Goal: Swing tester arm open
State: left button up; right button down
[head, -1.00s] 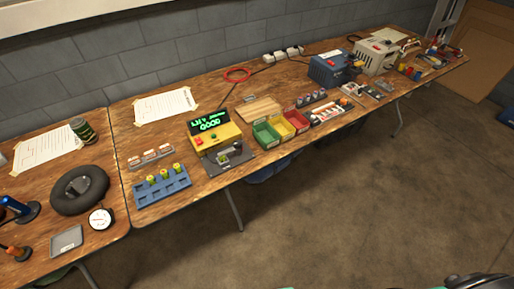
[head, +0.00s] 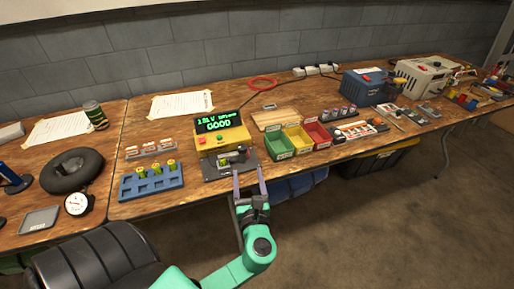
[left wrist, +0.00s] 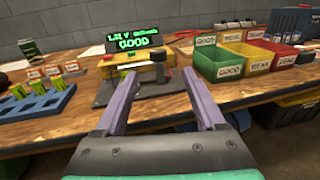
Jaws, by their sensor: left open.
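The yellow tester (head: 222,139) stands near the table's front edge, its lit green display reading GOOD. It also shows in the left wrist view (left wrist: 146,76). Its dark tester arm (head: 238,156) lies low across the front, over a small yellow-green cell (head: 224,161). The arm's dark knob (left wrist: 157,57) shows between my fingers in the left wrist view. My left gripper (head: 249,174) is open and empty. Its two purple fingers point at the tester's front from the table edge. Whether they touch the arm, I cannot tell. My right gripper is not in view.
A blue rack (head: 150,188) with several yellow-green cells stands left of the tester. Green (head: 277,148), yellow (head: 299,141) and red (head: 318,136) bins stand close on its right. A wooden board (head: 275,117) lies behind them.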

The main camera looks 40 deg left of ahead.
aim_at(242, 146)
pick_arm(q)
jog(key=x, duration=1.3)
jog(key=shift+s+a+r, duration=0.1)
jog(key=shift+a+r, duration=0.05)
jog(key=shift+a, duration=0.05)
grip_shut()
dwell(0.6)
